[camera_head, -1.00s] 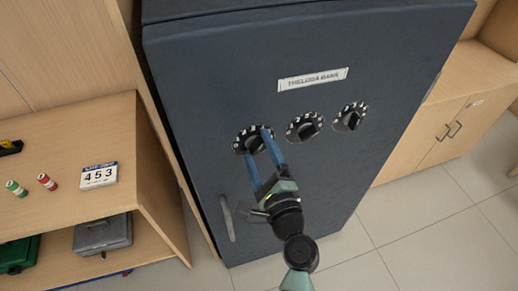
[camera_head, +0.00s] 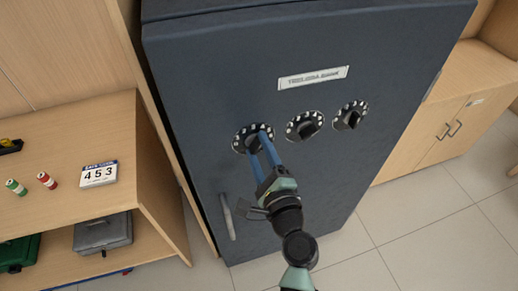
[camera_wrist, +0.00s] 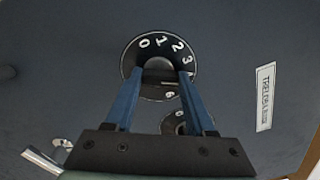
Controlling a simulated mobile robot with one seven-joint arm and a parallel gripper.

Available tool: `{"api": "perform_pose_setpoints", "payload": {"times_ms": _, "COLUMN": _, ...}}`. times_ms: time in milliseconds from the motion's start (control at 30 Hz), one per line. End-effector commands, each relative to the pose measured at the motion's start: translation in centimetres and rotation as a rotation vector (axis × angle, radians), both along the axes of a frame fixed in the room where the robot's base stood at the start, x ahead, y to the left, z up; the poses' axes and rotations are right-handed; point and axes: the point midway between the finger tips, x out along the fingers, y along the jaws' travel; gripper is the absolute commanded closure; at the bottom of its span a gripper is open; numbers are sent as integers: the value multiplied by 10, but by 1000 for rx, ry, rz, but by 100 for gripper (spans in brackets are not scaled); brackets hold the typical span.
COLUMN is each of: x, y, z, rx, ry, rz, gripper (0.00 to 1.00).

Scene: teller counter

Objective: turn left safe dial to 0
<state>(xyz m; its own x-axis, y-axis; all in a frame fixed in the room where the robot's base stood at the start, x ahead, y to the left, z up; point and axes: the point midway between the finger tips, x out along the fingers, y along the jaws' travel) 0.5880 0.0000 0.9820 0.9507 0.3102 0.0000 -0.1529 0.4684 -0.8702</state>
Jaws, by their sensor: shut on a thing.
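The left safe dial (camera_head: 240,138) is a black round dial with white numerals on the dark blue safe door (camera_head: 300,190). In the wrist view the dial (camera_wrist: 144,58) shows 0, 1, 2 and 3 along its top edge, and other numerals are partly hidden by my fingers. My gripper (camera_head: 257,143) reaches the dial from below with two blue fingers. In the wrist view my gripper (camera_wrist: 157,78) is shut on the dial's knob (camera_wrist: 160,84), one finger on each side. I cannot tell exactly which number the knob points to.
A middle dial (camera_head: 304,126) and a right dial (camera_head: 350,116) sit beside it. A door handle (camera_head: 228,217) is below left. A wooden shelf (camera_head: 90,140) with a 453 card (camera_head: 99,174) stands at left. A nameplate (camera_head: 313,78) is above the dials.

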Motion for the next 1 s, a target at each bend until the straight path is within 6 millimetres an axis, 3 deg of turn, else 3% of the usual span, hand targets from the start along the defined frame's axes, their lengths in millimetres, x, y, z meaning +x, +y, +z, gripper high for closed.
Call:
{"api": "perform_pose_setpoints", "payload": {"times_ms": 367, "x": 0, "y": 0, "z": -4, "rx": -182, "ry": -61, "rz": -2, "gripper": 100}}
{"api": "perform_pose_setpoints", "payload": {"times_ms": 1000, "x": -1, "y": 1, "z": -5, "rx": -756, "ry": -247, "rz": -1, "gripper": 100}}
